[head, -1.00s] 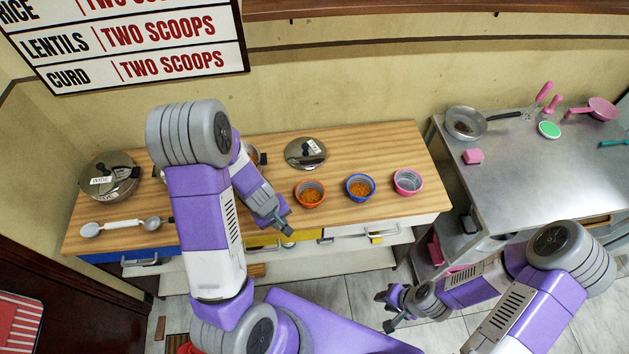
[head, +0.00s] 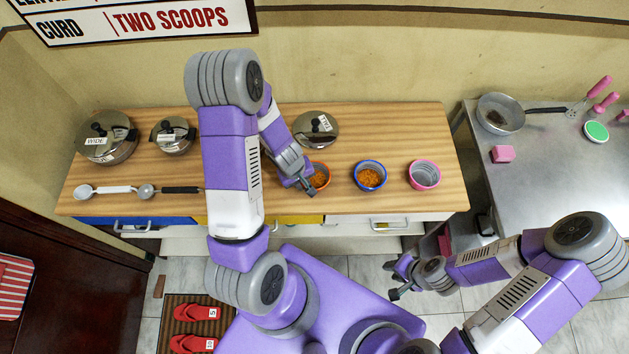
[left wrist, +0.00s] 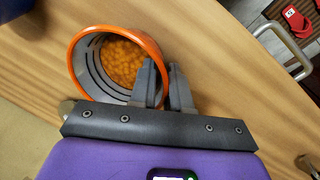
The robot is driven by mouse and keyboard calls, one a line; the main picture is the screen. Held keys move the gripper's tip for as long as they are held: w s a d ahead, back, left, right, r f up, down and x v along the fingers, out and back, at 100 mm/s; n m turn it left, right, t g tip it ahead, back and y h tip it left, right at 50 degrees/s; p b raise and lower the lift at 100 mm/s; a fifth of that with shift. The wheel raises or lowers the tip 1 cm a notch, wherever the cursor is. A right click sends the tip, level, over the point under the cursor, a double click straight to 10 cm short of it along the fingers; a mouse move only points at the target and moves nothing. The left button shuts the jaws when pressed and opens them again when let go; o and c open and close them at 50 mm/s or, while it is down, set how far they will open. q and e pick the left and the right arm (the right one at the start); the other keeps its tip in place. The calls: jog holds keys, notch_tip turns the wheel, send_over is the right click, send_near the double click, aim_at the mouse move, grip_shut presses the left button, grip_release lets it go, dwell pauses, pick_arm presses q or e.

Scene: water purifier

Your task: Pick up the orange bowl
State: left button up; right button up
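The orange bowl (head: 320,166) stands on the wooden counter, filled with small orange pieces. In the left wrist view the orange bowl (left wrist: 82,62) shows its grey inner wall and its contents. My left gripper (head: 308,188) is at the bowl's left front edge in the head view. In the left wrist view the left gripper (left wrist: 166,78) has its fingers close together at the rim, one on the inner side and one outside, with the rim between them. My right gripper (head: 391,280) is open and empty, low in front of the counter.
A blue-rimmed bowl (head: 370,176) and a pink bowl (head: 424,175) stand to the right. A lidded pot (head: 316,130) is behind. More pots (head: 107,140) and two ladles (head: 115,189) lie left. A metal table (head: 555,170) is at right.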

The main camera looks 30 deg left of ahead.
pick_arm(q)
jog(key=shift+f, duration=0.2)
grip_shut()
jog(key=shift+r, duration=0.1)
